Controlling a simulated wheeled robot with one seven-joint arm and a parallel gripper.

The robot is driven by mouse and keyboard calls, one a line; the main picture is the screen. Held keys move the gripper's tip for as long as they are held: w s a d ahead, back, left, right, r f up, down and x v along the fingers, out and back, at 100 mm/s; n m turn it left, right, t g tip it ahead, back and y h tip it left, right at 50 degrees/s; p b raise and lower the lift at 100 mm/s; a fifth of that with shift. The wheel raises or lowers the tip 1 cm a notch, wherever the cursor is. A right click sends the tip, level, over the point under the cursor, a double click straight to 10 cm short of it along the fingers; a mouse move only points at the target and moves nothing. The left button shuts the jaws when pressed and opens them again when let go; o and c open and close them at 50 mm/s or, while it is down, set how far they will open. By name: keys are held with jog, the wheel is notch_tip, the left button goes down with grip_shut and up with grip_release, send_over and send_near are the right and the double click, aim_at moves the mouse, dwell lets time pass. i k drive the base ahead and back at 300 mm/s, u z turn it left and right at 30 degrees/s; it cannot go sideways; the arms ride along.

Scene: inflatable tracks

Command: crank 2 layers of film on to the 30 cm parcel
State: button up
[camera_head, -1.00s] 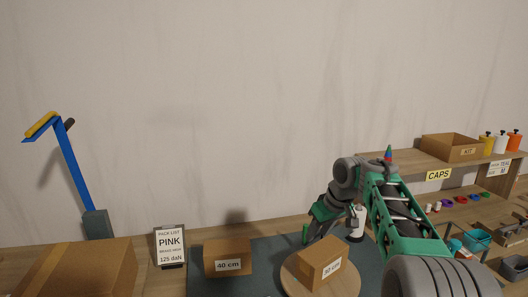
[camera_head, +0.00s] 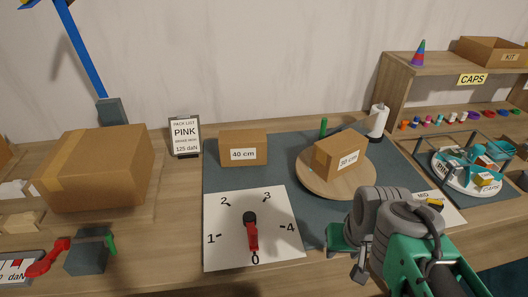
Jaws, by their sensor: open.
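The 30 cm parcel (camera_head: 338,155) is a brown box on a round wooden turntable (camera_head: 318,184). A white roll (camera_head: 378,122) stands upright behind it to the right, and a green post (camera_head: 323,127) stands behind it to the left. A crank with a red handle (camera_head: 252,236) sits on a white dial plate (camera_head: 225,254) marked 0 to 4, and it points at 0. My gripper (camera_head: 350,258) is open and right of the dial plate, apart from the crank. My own wrist partly hides its fingers.
A 40 cm box (camera_head: 243,148) stands left of the turntable. A pack list card (camera_head: 185,137) reads PINK, 125 daN. Right are a caps shelf (camera_head: 455,74) and a teal-and-white device (camera_head: 468,172).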

aim_at(249, 219)
jog(key=z, duration=0.05)
jog(key=k, duration=0.35)
jog(key=u, duration=1.7)
jog(key=i, duration=0.5)
jog(key=z, duration=0.05)
